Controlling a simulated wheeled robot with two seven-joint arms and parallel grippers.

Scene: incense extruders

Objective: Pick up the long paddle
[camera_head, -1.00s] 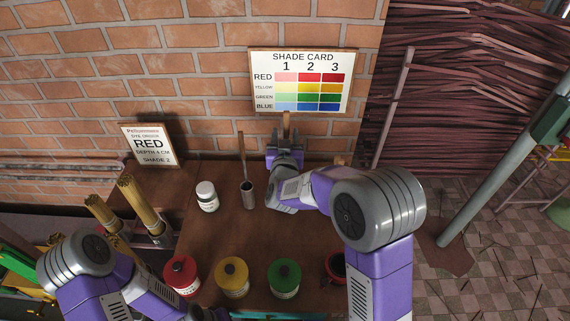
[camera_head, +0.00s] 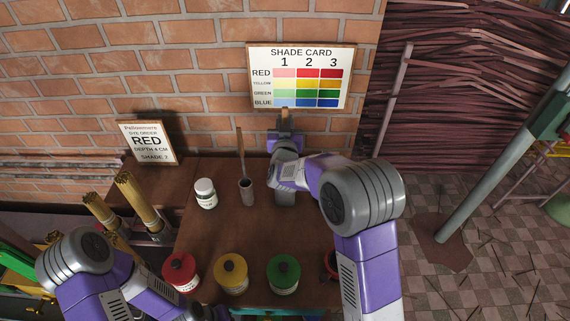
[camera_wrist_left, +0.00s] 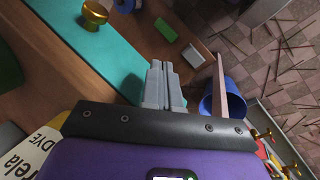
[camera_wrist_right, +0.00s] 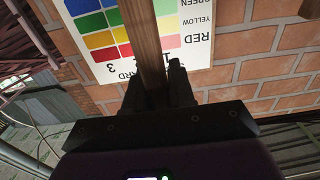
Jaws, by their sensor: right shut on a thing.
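My right gripper (camera_head: 285,131) is shut on a wooden paddle (camera_head: 285,112), below the shade card. In the right wrist view the wooden handle (camera_wrist_right: 146,40) runs up between the dark fingers (camera_wrist_right: 160,85). The paddle's lower part is hidden behind my wrist. A grey cylinder (camera_head: 285,198) shows below the wrist; I cannot tell whether it is a cup or part of my arm. Another thin wooden paddle (camera_head: 239,148) leans upright in a metal cup (camera_head: 247,192) to the left. My left gripper shows in the left wrist view (camera_wrist_left: 160,85), shut and empty over the bench edge.
A white jar (camera_head: 205,193) stands left of the cup. Red (camera_head: 180,270), yellow (camera_head: 230,274) and green (camera_head: 283,274) dye jars stand along the front. The shade card (camera_head: 302,78) is on the brick wall. A RED order sign (camera_head: 148,143) stands at the back left.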

